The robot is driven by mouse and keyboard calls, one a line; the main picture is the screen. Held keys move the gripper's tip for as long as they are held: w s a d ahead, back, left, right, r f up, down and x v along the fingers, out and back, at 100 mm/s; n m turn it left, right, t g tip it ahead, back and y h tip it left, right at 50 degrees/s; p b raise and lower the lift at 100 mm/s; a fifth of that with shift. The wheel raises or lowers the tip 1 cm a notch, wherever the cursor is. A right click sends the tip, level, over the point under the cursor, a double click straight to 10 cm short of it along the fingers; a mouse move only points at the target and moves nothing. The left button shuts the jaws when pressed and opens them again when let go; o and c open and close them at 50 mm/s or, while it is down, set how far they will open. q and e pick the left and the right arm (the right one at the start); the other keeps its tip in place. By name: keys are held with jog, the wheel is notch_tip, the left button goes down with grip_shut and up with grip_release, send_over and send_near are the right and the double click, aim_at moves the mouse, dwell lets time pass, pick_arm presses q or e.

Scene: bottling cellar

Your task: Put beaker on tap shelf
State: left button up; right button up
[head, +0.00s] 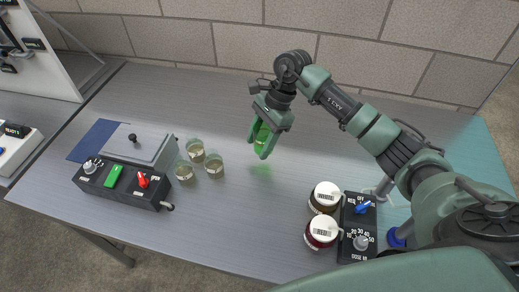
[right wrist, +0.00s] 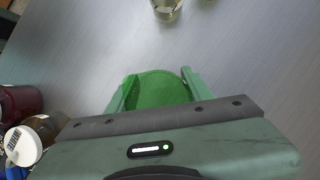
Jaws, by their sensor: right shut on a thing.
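My right gripper (head: 262,143) is shut on a bright green vessel (head: 262,132), which looks like a beaker, and holds it over the middle of the table. It also shows between the fingers in the right wrist view (right wrist: 158,90); most of its sides are hidden there. Three clear glasses with pale yellowish contents, the front one (head: 184,172), the back one (head: 196,151) and the right one (head: 215,166), stand close together left of the gripper. I cannot tell which part is the tap shelf. My left gripper is not in view.
A dark control box (head: 122,188) with a red knob and green switch stands at left, beside a grey lidded unit (head: 145,147). Two white-lidded jars, the back one (head: 325,194) and front one (head: 321,230), stand beside another dark box (head: 357,228). The table between is clear.

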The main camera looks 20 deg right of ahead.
aim_at(259, 151)
notch_tip(259, 151, down, 4)
jog(key=shift+p, duration=0.35)
jog(key=shift+f, duration=0.25)
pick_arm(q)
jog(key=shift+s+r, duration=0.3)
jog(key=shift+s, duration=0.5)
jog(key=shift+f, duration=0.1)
pick_arm(e)
jog(key=shift+f, duration=0.1)
jog(key=shift+f+b, duration=0.1)
jog(key=shift+b, duration=0.2)
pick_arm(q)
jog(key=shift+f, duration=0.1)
pick_arm(e)
jog(key=o, duration=1.4)
jog(key=shift+c, duration=0.2)
